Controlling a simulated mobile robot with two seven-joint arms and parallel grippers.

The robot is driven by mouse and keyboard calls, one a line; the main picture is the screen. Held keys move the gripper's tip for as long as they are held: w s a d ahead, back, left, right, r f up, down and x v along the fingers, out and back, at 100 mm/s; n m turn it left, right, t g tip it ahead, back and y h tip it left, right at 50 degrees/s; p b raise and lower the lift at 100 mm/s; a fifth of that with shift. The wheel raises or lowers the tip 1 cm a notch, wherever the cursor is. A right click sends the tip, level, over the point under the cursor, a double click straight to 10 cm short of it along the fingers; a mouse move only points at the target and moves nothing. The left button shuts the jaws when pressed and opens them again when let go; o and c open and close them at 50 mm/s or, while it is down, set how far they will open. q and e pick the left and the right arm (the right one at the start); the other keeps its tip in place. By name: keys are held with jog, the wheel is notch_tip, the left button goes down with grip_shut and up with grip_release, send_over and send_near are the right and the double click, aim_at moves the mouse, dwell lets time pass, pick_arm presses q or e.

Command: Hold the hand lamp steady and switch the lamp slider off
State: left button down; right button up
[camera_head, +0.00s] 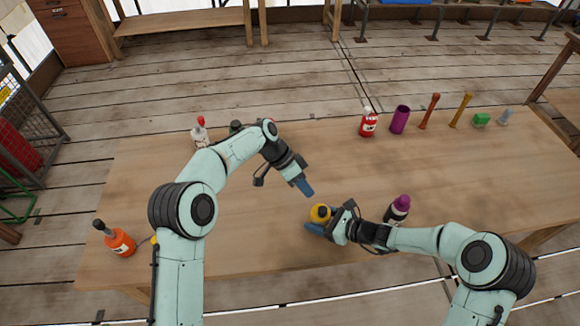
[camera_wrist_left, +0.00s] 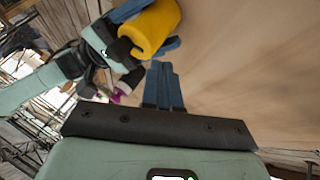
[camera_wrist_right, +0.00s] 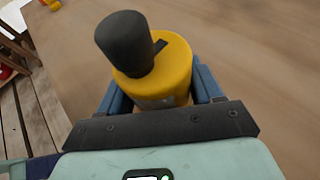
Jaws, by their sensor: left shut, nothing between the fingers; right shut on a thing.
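The hand lamp (camera_head: 320,213) is yellow with a dark grey knob-like end, near the middle of the table's front side. My right gripper (camera_head: 327,221) is shut around its yellow body; in the right wrist view the blue fingers flank the lamp (camera_wrist_right: 165,82). A small dark strip (camera_wrist_right: 160,47), perhaps the slider, shows on the yellow top beside the grey part. My left gripper (camera_head: 306,188) is shut and empty, just above and left of the lamp, apart from it. In the left wrist view its closed fingers (camera_wrist_left: 164,84) point toward the lamp (camera_wrist_left: 157,27).
A dark bottle with a purple top (camera_head: 398,208) stands close behind my right forearm. A red bottle (camera_head: 368,123), a purple cup (camera_head: 400,120) and several small things line the back right. A red-topped bottle (camera_head: 199,133) and an orange object (camera_head: 119,241) are left. The table's middle right is clear.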

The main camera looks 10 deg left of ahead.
pick_arm(q)
jog(key=v, duration=1)
jog(key=shift+d, duration=0.15)
pick_arm(e)
jog(key=o, duration=1.2)
